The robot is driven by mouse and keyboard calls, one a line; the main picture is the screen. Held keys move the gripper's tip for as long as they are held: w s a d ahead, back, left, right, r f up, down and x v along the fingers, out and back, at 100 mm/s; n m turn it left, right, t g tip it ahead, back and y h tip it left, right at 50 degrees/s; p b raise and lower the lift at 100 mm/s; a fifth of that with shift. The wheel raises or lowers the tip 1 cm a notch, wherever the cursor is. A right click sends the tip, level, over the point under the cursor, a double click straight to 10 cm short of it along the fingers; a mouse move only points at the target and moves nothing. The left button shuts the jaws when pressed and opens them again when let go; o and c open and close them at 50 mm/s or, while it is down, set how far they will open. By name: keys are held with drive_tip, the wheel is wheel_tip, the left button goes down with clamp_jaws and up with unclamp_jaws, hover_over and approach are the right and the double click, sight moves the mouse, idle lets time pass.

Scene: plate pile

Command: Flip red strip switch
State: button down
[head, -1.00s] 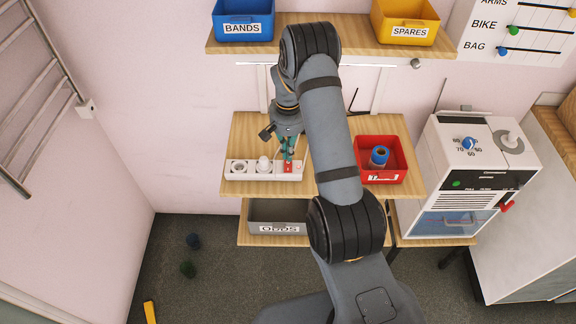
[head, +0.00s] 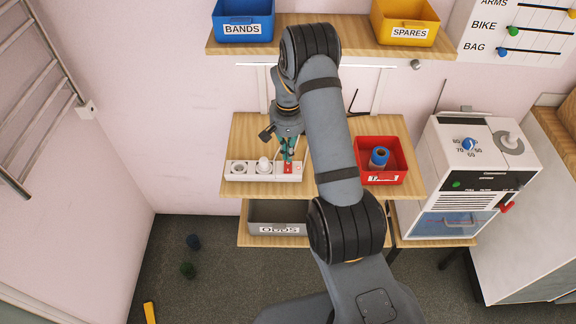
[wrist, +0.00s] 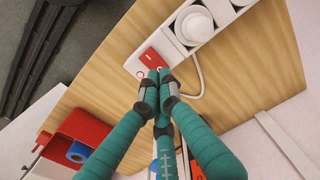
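The white power strip (head: 240,178) lies on the middle wooden shelf, with a white plug (head: 263,166) in it. Its red switch (head: 288,168) is at the strip's right end. In the wrist view the red switch (wrist: 150,58) is just beyond my fingertips. My gripper (head: 288,155) has teal fingers and points down at the switch end. In the wrist view my gripper (wrist: 158,83) has its fingertips close together, with nothing held between them. The tips overlap the switch's near edge; I cannot tell whether they touch it. The switch's tilt is unclear.
A red bin (head: 400,160) with a blue roll stands to the right on the same shelf. A grey bin (head: 285,213) is below. Blue (head: 243,30) and yellow (head: 405,35) bins sit on the shelf above. A white cable (wrist: 198,85) curves beside my fingers.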

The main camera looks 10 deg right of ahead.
drive_tip(key=shift+f+b, duration=1.1)
drive_tip(key=shift+f, duration=0.05)
idle(0.5)
drive_tip(key=shift+r, duration=0.2)
drive_tip(key=shift+r+p, duration=2.35)
drive_tip(key=shift+r, duration=1)
drive_tip(key=shift+f, duration=0.1)
